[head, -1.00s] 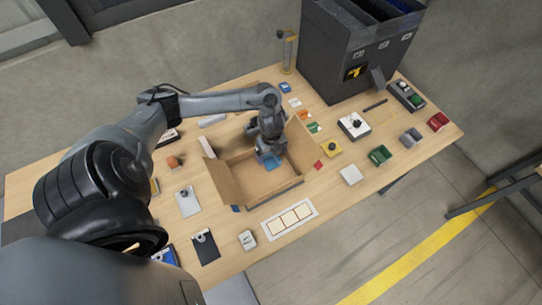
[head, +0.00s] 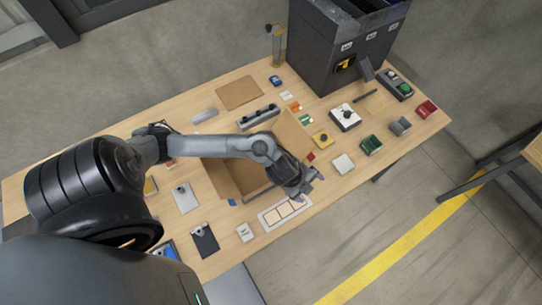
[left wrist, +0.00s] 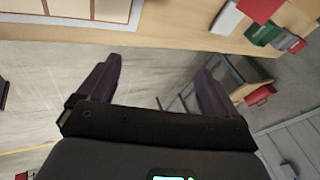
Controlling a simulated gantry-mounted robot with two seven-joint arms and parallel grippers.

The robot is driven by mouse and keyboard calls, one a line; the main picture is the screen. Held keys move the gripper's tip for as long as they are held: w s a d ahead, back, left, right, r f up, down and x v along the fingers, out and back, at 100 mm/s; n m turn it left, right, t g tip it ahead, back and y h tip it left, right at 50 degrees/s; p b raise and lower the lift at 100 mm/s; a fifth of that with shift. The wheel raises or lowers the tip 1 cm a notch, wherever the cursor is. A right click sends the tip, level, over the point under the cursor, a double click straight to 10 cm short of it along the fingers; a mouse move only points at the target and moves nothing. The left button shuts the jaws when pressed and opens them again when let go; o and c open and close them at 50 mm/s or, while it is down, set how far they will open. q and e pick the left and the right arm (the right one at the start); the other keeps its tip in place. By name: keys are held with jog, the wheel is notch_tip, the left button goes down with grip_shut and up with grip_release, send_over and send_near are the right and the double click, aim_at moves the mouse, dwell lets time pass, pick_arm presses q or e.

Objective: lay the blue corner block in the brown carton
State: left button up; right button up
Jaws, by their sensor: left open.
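The brown carton (head: 221,180) stands open in the middle of the table in the head view, flaps spread. My left arm crosses over it and hides much of its inside. I cannot make out the blue corner block inside the carton; a small bit of blue (head: 232,202) shows outside at its front edge. My left gripper (head: 306,189) is to the right of the carton, above the table's front edge by the white framed card. In the left wrist view the gripper (left wrist: 158,80) is open, with nothing between its fingers. My right gripper is not in view.
A white card with framed panels (head: 285,213) lies in front of the carton. A white block (head: 343,163), green bin (head: 371,145) and grey bin (head: 400,126) stand to the right. A tall dark machine (head: 330,50) is at the back. Floor shows below the gripper.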

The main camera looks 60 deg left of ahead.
pick_arm(q)
jog(key=s+d+r+n+t, duration=0.1)
jog(key=s+d+r+n, duration=0.25)
jog(key=d+n, duration=0.2)
jog(key=s+a+r+n+g+y, duration=0.2)
jog(key=s+a+r+n, duration=0.1)
jog(key=s+a+n, duration=0.3)
jog(key=s+n, duration=0.2)
jog(key=s, duration=0.2)
jog(key=shift+n+g, duration=0.3)
jog(key=shift+n, duration=0.05)
